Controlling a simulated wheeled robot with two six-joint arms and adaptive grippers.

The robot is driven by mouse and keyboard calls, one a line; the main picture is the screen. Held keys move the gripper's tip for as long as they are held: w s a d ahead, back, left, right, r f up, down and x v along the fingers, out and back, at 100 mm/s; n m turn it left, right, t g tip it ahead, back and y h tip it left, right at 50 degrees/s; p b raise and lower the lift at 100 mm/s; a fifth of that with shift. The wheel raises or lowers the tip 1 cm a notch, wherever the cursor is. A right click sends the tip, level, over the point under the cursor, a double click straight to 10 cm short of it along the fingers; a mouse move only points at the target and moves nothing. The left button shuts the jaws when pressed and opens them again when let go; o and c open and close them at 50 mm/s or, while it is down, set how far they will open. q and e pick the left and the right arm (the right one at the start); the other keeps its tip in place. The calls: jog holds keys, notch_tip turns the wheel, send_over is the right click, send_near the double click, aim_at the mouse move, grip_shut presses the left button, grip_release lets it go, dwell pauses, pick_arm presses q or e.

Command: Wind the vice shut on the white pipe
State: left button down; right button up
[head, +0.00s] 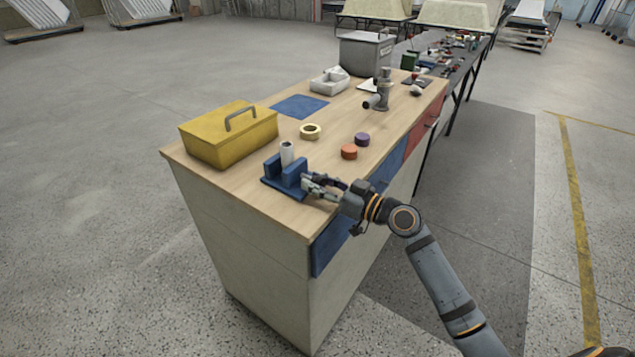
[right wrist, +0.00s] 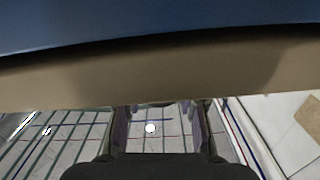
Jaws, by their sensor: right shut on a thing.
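The blue vice (head: 272,181) stands on the near end of the wooden bench top. The white pipe (head: 287,152) stands upright between its jaws; I cannot tell whether both jaws touch it. My right gripper (head: 312,186) is at the vice's right side, shut on what seems to be the vice handle, which its fingers mostly hide. In the right wrist view the gripper fingers (right wrist: 160,118) show at the bottom, with a blue surface, likely the vice, across the top. My left gripper is not in view.
A yellow toolbox (head: 228,139) stands left of the vice. A tape roll (head: 311,131), an orange disc (head: 349,152) and a purple disc (head: 362,139) lie behind it. A blue mat (head: 300,106) and a grey box (head: 366,55) are farther back. The bench top's front edge is close to my right arm.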

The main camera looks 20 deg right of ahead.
jog(key=shift+c, duration=0.4)
jog(key=shift+m, duration=0.8)
jog(key=o, duration=1.2)
jog(key=shift+c, duration=0.2)
jog(key=v, duration=0.7)
jog(key=shift+s+d, duration=0.2)
